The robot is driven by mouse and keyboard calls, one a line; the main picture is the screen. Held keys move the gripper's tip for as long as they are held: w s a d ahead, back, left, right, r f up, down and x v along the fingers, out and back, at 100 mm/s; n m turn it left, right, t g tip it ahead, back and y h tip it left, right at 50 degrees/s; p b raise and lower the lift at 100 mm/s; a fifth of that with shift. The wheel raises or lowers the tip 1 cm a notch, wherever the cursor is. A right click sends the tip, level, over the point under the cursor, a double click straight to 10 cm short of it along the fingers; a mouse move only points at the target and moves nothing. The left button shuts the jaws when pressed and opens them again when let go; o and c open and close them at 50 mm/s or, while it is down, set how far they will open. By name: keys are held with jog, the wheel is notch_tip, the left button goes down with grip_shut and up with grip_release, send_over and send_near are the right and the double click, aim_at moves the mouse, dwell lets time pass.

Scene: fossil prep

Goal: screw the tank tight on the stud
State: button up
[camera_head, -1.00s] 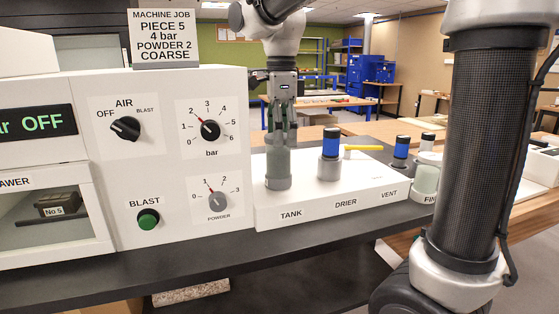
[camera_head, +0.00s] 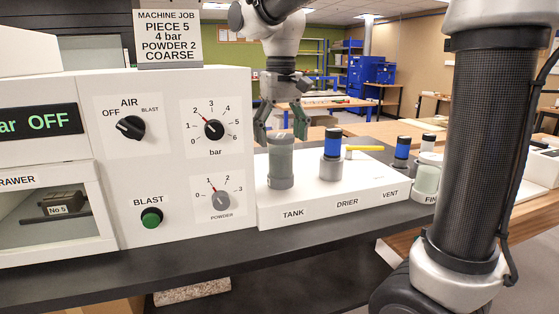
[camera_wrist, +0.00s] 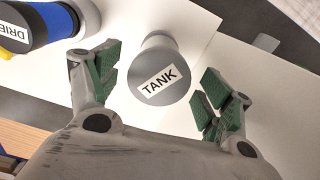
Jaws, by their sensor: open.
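The tank (camera_head: 281,165) is a grey, partly see-through cylinder standing upright on the white base block at the place marked TANK. In the wrist view its round grey lid (camera_wrist: 158,78) carries the word TANK, turned at a slant. My gripper (camera_head: 282,132) is open above the tank, with its fingers around the level of the tank's top. In the wrist view my gripper (camera_wrist: 158,85) has its green-padded fingers spread to both sides of the lid, apart from it. The stud is hidden under the tank.
The blue-topped drier (camera_head: 332,155) with a yellow lever (camera_head: 364,148) stands close right of the tank. The white machine panel (camera_head: 175,160) with knobs is close on the left. The vent (camera_head: 401,150) is further right on the white base block (camera_head: 340,205).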

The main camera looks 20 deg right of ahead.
aim_at(281, 161)
jog(key=n, duration=0.3)
jog(key=shift+n, duration=0.3)
jog(key=shift+f, duration=0.15)
jog(key=shift+f, duration=1.65)
jog(key=c, duration=1.6)
grip_shut()
jog(key=m, duration=0.6)
jog(key=shift+m, duration=0.3)
jog(key=o, duration=1.7)
grip_release()
